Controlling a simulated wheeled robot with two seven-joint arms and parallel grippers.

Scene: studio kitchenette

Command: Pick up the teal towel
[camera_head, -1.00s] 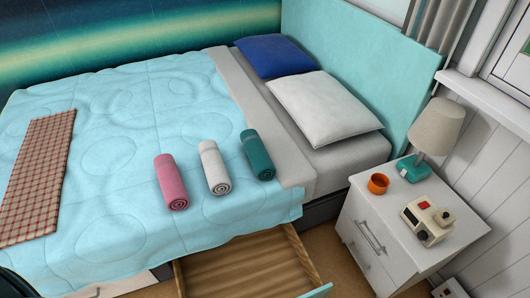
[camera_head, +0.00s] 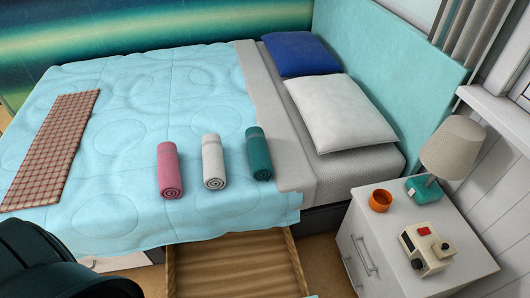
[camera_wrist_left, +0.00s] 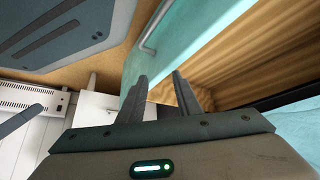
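The teal towel (camera_head: 259,154) is rolled up and lies on the light blue bed cover near its front right corner. It is the rightmost of three rolled towels, beside the white one (camera_head: 213,162) and the pink one (camera_head: 168,171). My left gripper (camera_wrist_left: 160,78) shows in the left wrist view with its fingers apart and nothing seen held. It points down near the front of the open drawer, away from the towels. In the head view only dark parts of my arm show at the lower left. My right gripper is in neither view.
An open, empty wooden drawer (camera_head: 235,268) sticks out from the bed below the towels. A white nightstand (camera_head: 420,228) at right carries an orange cup (camera_head: 380,200), a lamp (camera_head: 453,150) and a small appliance (camera_head: 427,248). A checkered cloth (camera_head: 52,150) lies on the bed at left.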

